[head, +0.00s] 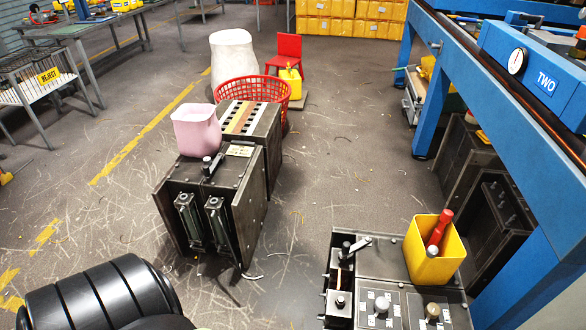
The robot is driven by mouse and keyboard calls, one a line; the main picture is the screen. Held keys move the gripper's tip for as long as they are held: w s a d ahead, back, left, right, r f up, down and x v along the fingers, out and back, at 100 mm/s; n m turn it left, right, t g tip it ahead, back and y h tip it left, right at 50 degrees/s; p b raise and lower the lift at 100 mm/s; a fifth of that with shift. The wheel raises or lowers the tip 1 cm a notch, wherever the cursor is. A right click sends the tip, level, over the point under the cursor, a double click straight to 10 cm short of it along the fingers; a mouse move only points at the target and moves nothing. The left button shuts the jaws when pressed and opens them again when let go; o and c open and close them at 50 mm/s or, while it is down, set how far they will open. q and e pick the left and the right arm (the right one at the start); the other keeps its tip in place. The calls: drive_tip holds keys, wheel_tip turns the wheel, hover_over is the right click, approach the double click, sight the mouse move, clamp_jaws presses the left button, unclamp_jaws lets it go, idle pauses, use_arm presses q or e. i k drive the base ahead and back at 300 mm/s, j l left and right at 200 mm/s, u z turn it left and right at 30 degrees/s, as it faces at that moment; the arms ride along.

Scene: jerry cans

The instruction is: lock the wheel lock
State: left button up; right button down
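No part that I can clearly identify as a wheel lock shows. A dark metal machine cabinet (240,205) stands left of centre, with a small lever with a knob (208,165) on its top. A dark control console (385,262) stands at the lower right and carries another lever with a pale handle (358,245) and several knobs. I cannot tell whether either lever is the lock or whether it is locked. Any wheels under these machines are hidden or too small to make out. Neither of my grippers shows in the head view.
A pink container (196,130) stands on the cabinet; a yellow bin (422,262) with a red-handled tool is on the console. A red basket (262,88) and red chair (288,50) stand behind. A blue frame (490,90) bounds the right. Scratched floor (330,170) between is mostly free.

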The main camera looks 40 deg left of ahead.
sight(347, 249)
drive_tip(key=u, duration=0.9)
